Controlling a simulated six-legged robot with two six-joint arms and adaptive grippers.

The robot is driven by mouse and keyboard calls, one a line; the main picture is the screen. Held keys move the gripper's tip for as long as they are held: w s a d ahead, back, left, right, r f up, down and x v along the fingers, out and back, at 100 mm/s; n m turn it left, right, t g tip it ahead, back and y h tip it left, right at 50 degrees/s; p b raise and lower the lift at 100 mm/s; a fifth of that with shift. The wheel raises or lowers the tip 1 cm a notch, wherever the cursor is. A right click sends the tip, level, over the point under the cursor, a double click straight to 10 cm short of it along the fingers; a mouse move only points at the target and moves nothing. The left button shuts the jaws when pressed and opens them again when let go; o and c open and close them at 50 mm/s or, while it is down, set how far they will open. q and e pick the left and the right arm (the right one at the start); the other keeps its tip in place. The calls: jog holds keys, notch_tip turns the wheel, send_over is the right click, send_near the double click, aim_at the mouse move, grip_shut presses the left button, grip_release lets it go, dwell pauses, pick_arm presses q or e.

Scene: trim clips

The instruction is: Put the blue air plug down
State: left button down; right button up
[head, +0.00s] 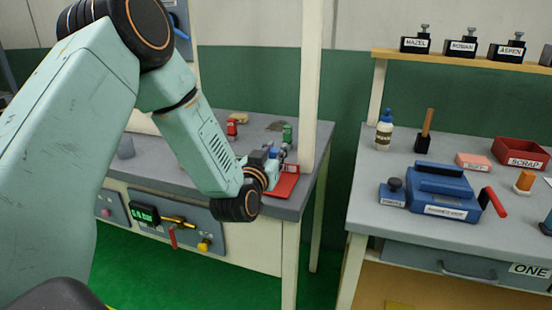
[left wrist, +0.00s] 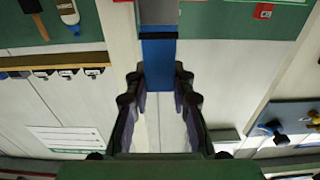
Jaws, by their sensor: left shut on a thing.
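My left gripper (head: 268,160) reaches over the right end of the left bench. In the left wrist view its fingers (left wrist: 157,85) are on both sides of the blue air plug (left wrist: 158,62), and the gripper is shut on it. The plug's far end is grey. In the head view only a small blue part of the plug (head: 274,152) shows beside the gripper. A red tray (head: 286,184) lies just under and right of the gripper. I cannot tell whether the plug touches anything. My right gripper is not in view.
A green piece (head: 287,133) stands behind the gripper, near a pale post (head: 310,90). A red piece (head: 232,127) sits farther left. The right bench, across a gap, holds a blue device (head: 440,190), a bottle (head: 384,133) and a red scrap bin (head: 520,153).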

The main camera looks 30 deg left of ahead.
pick_arm(q)
jog(key=shift+a+f, duration=0.1)
jog(key=shift+f, duration=0.6)
jog(key=shift+w+a+f, duration=0.15)
jog(key=shift+a, duration=0.05)
jog(key=shift+d, duration=0.25)
jog(key=c, duration=1.6)
grip_release()
jog(key=o, duration=0.4)
jog(key=shift+a+f, duration=0.2)
jog(key=shift+o, duration=0.2)
jog(key=shift+d+r, duration=0.1)
jog(key=shift+d, duration=0.05)
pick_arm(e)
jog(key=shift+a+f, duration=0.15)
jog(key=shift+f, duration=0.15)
